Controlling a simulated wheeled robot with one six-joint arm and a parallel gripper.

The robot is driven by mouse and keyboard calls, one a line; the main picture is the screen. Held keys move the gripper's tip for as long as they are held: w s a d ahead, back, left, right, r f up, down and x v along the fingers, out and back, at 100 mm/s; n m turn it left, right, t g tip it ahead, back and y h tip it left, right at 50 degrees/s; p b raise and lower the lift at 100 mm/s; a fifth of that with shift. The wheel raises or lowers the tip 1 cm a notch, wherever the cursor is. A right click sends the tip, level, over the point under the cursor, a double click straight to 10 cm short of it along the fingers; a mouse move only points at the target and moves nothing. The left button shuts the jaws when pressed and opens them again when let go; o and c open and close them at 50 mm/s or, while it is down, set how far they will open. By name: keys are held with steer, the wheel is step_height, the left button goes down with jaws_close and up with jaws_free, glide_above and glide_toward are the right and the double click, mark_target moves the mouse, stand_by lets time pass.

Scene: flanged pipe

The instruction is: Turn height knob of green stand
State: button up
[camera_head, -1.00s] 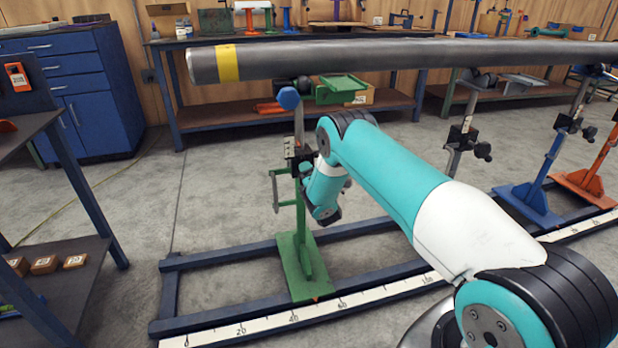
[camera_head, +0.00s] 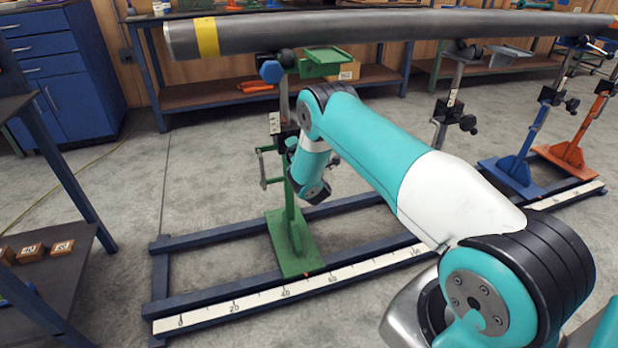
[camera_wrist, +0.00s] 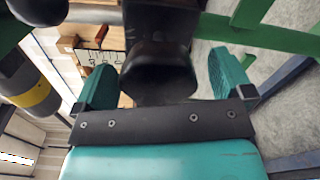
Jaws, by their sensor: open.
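The green stand has its base (camera_head: 293,245) on the blue floor rails in the head view. Its post carries a small scale, a black clamp and a green crank-like handle (camera_head: 263,168). A black knob (camera_wrist: 158,78) fills the middle of the wrist view. My gripper (camera_wrist: 160,62) is open, with one teal finger on each side of the knob and a visible gap on both sides. Green stand parts (camera_wrist: 270,38) also show at the right of the wrist view.
A long grey pipe (camera_head: 330,32) with a yellow band runs above the stand. A blue stand (camera_head: 515,170) and an orange stand (camera_head: 570,150) stand further right. A dark shelf (camera_head: 60,275) is at the left. The floor between shelf and rails is clear.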

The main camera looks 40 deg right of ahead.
steer(key=b+v, duration=1.6)
steer(key=b, duration=1)
steer(key=shift+s, duration=0.15)
steer(key=shift+a+r, duration=0.1)
